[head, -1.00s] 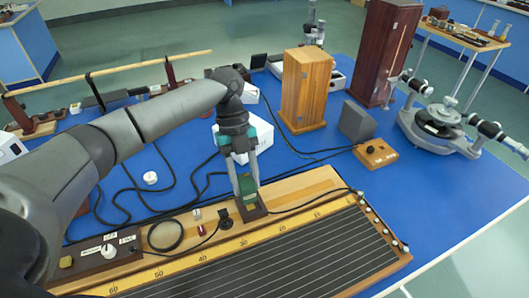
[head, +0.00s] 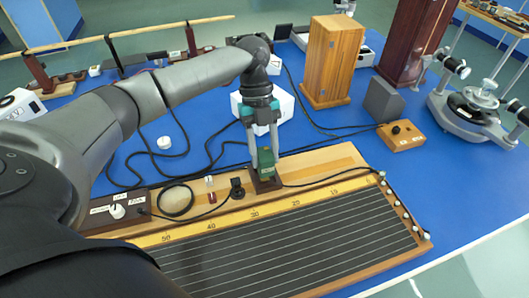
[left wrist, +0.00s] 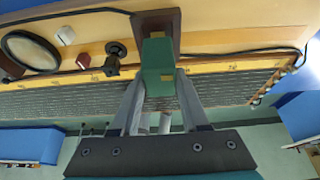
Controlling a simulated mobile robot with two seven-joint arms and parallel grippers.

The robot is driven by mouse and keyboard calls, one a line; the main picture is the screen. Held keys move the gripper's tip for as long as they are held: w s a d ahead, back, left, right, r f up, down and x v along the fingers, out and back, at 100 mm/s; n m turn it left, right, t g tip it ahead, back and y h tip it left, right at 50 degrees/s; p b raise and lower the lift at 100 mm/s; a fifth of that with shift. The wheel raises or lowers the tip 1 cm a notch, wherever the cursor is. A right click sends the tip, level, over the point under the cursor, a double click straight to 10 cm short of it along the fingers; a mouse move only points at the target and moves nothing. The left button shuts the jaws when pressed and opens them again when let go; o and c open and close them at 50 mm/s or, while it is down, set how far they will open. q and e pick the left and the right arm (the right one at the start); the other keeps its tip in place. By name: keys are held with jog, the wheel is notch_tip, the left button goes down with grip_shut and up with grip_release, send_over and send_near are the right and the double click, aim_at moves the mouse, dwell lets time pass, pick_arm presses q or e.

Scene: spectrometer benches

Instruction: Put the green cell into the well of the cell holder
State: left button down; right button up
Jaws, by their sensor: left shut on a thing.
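The green cell (head: 266,160) is between the two fingers of my left gripper (head: 265,154), which is shut on it. The cell is upright, right at the small dark brown cell holder (head: 266,184) on the wooden board. In the left wrist view the green cell (left wrist: 158,58) lies between the grey fingers, with its far end over the brown holder (left wrist: 156,20). The cell and fingers hide the well, so I cannot tell how deep the cell sits in it. My right gripper is not in view.
The holder stands on a long wooden board with a wired, ruled scale (head: 290,235). A black terminal (head: 237,188), a red plug and a black ring (head: 175,200) are left of it. A white box (head: 262,107) stands behind. Black cables cross the blue bench.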

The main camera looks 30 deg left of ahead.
pick_arm(q)
jog(key=shift+f+b, duration=0.65)
jog(key=shift+f, duration=1.05)
jog(key=shift+c, duration=1.6)
grip_release()
jog(key=p+v, duration=0.2)
jog(key=v, duration=1.3)
jog(key=shift+w+r, duration=0.1)
